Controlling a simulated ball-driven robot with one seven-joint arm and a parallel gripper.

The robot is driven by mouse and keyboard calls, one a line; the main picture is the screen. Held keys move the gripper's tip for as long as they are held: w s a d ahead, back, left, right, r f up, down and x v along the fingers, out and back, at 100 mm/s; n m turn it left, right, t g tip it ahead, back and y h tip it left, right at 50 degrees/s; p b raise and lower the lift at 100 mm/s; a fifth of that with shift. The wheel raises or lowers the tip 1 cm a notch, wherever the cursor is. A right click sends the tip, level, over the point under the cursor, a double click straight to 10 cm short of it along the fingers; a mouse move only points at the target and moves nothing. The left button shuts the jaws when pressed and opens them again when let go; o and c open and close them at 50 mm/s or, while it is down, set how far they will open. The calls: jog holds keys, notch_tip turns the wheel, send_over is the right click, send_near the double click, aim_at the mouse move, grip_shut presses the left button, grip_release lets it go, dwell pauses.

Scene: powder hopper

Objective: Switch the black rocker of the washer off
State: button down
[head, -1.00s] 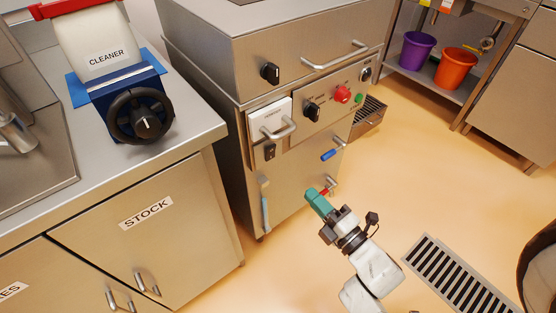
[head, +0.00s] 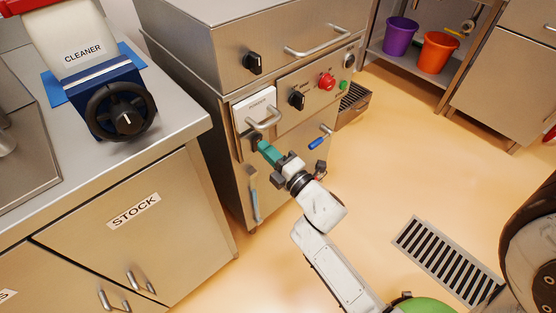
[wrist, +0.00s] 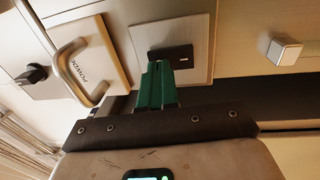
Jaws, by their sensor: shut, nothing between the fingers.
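The washer (head: 225,185) is a steel cabinet with a control panel, in the middle of the head view. Its black rocker (wrist: 171,57) sits on a square grey plate below a white drawer front with a bar handle; in the head view the rocker (head: 256,138) is mostly hidden by my gripper. My gripper (head: 262,147) has green fingers, shut and empty. In the wrist view the fingertips (wrist: 158,66) lie at the rocker's lower left edge as pictured, very close to it. I cannot tell whether they touch. Which way the rocker is tipped is unclear.
The white drawer front (wrist: 85,57) with its protruding handle (wrist: 72,70) is close beside the fingers. A black knob (head: 296,100), a red button (head: 327,82) and a blue-handled valve (head: 318,143) are nearby.

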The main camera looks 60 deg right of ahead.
jog(key=shift+w, duration=0.3)
jog(key=shift+r, duration=0.1)
jog(key=shift+w+r+p, duration=0.2)
jog(key=shift+r+p, duration=0.15)
jog(key=shift+p, duration=0.7)
jog(key=shift+d+f+b, duration=0.1)
jog(key=shift+f+b, duration=0.2)
